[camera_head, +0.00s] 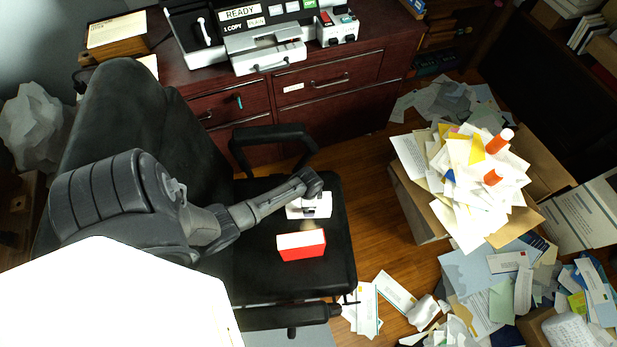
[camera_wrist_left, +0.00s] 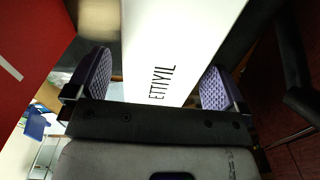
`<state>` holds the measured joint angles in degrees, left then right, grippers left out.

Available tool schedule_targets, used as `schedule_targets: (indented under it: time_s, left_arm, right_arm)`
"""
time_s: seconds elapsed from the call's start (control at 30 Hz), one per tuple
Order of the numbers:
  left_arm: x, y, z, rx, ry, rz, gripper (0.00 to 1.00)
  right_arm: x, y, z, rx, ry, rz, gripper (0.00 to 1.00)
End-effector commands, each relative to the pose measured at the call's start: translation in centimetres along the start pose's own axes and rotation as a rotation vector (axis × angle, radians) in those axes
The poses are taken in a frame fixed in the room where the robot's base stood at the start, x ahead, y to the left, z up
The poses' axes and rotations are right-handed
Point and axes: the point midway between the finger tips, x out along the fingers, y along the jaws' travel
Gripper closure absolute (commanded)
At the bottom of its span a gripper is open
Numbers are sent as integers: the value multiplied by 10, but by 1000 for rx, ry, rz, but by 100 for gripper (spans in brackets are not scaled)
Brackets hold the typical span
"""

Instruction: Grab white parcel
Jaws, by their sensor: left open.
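The white parcel (camera_head: 321,207) lies on the black chair seat, under my left gripper (camera_head: 309,188). In the left wrist view the white parcel (camera_wrist_left: 182,45), with dark lettering on its side, stands between the two purple-padded fingers. The fingers are spread, one on each side, with gaps visible beside the parcel. My left gripper is open. A red box with a white top (camera_head: 301,246) lies on the seat near the white parcel; its red side (camera_wrist_left: 30,45) shows at the left of the wrist view. My right gripper is not in view.
The chair's backrest (camera_head: 120,120) and armrests (camera_head: 273,136) border the seat. A dark red cabinet (camera_head: 330,75) with a machine on top stands behind. A box heaped with papers (camera_head: 420,207) stands at the right, with papers scattered on the floor.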

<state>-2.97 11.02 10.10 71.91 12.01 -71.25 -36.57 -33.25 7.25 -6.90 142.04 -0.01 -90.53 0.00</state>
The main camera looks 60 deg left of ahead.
Motion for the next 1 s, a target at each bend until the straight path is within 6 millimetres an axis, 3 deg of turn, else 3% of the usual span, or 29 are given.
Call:
schedule_targets:
  time_s: [0.07, 0.17, 1.0]
  left_arm:
    - [-1, 0, 0, 0, 0, 0, 1]
    - [-1, 0, 0, 0, 0, 0, 9]
    - [0, 0, 0, 0, -1, 0, 89]
  right_arm:
    - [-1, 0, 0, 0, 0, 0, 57]
    - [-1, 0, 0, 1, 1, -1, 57]
    - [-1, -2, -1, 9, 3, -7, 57]
